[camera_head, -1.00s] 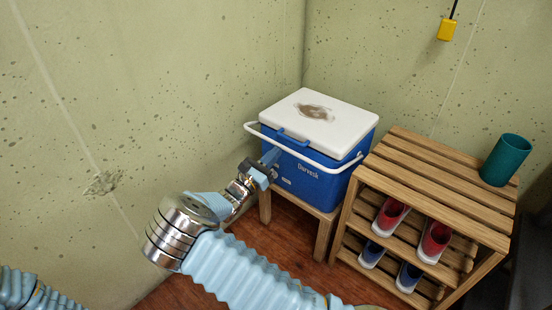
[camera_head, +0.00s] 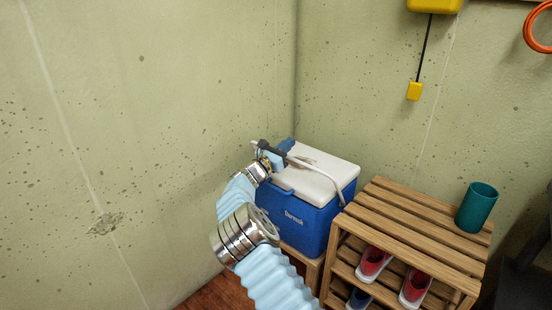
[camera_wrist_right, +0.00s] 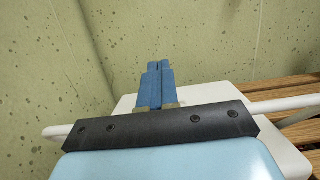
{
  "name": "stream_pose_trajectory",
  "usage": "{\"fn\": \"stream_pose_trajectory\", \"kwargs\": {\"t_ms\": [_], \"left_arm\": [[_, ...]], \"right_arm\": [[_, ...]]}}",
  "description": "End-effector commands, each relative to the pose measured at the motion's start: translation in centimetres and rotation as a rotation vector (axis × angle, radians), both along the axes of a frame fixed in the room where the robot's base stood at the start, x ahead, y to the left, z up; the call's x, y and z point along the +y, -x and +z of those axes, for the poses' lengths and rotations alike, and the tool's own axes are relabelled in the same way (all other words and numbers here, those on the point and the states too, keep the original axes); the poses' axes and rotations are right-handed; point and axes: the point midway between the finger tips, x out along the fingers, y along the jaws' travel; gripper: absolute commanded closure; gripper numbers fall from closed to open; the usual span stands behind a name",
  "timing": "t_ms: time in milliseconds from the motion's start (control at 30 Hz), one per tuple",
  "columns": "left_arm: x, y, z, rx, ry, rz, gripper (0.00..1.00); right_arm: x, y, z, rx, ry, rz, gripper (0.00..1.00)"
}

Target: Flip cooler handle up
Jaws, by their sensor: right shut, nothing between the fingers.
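The blue cooler (camera_head: 308,222) with its white lid (camera_head: 325,178) stands in the corner on a low wooden stand. Its white handle (camera_head: 318,162) is raised and crosses above the lid, tilted. In the right wrist view the handle (camera_wrist_right: 285,104) shows on both sides of my gripper's dark crossbar, which hides its middle. My right gripper (camera_head: 288,144) is at the left part of the handle, over the lid. Its blue fingers (camera_wrist_right: 158,66) are shut together with nothing between them. Whether they touch the handle cannot be told. My left gripper is not in view.
A slatted wooden rack (camera_head: 410,235) stands right of the cooler, with a teal cup (camera_head: 477,208) on top and red shoes (camera_head: 373,264) below. Concrete walls close in behind and left.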

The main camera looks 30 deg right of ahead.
Motion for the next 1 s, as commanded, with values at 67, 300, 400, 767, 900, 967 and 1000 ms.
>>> {"fn": "stream_pose_trajectory", "kwargs": {"t_ms": [67, 300, 400, 767, 900, 967, 1000], "left_arm": [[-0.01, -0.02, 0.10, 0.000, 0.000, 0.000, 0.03], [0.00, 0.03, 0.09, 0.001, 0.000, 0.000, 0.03], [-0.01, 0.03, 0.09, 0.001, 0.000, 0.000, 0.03], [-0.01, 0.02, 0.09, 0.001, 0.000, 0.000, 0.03], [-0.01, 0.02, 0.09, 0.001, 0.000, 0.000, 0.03], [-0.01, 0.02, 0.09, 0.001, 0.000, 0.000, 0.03], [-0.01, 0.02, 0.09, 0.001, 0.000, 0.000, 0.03]], "right_arm": [[-1.07, 0.44, 0.50, -0.001, -0.001, -0.002, 1.00], [-1.30, 0.49, 0.54, -0.001, 0.000, 0.001, 1.00], [-1.28, 0.49, 0.53, -0.001, 0.000, 0.001, 1.00], [-1.25, 0.49, 0.51, -0.002, -0.001, 0.001, 1.00], [-1.25, 0.49, 0.51, -0.002, -0.001, 0.001, 1.00], [-1.25, 0.48, 0.52, -0.002, -0.001, 0.001, 1.00], [-1.25, 0.48, 0.52, -0.002, -0.001, 0.001, 1.00]]}}
